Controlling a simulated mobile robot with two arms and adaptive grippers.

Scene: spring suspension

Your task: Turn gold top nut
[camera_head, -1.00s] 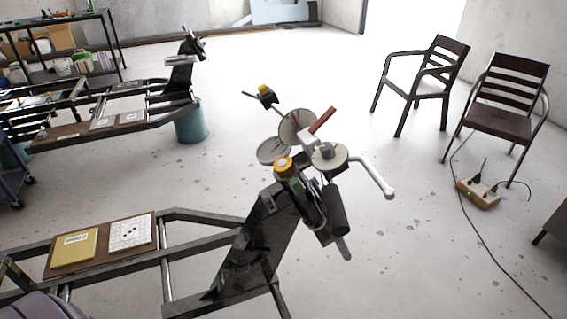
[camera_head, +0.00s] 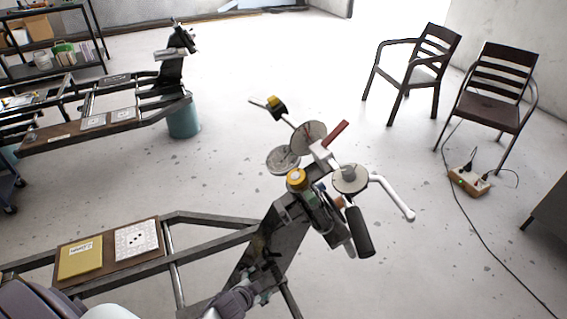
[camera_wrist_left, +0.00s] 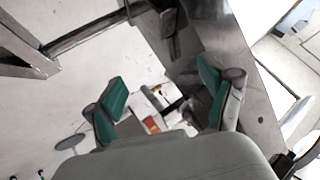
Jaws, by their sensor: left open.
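The gold top nut (camera_head: 297,177) sits on top of the dark steering-head assembly of the near frame, left of the round grey disc. My left gripper (camera_head: 268,278) is low in the head view, in front of the dark sloping plate (camera_head: 283,237), below and apart from the nut. In the left wrist view, its two teal finger pads are spread apart with nothing between them (camera_wrist_left: 161,88). I cannot make out the gold nut in the wrist view. My right gripper is not in view.
A handlebar with a white lever (camera_head: 392,194) and black grip (camera_head: 359,231) juts right of the nut. Two chairs (camera_head: 492,87) and a power strip (camera_head: 468,181) stand right. The middle floor is clear.

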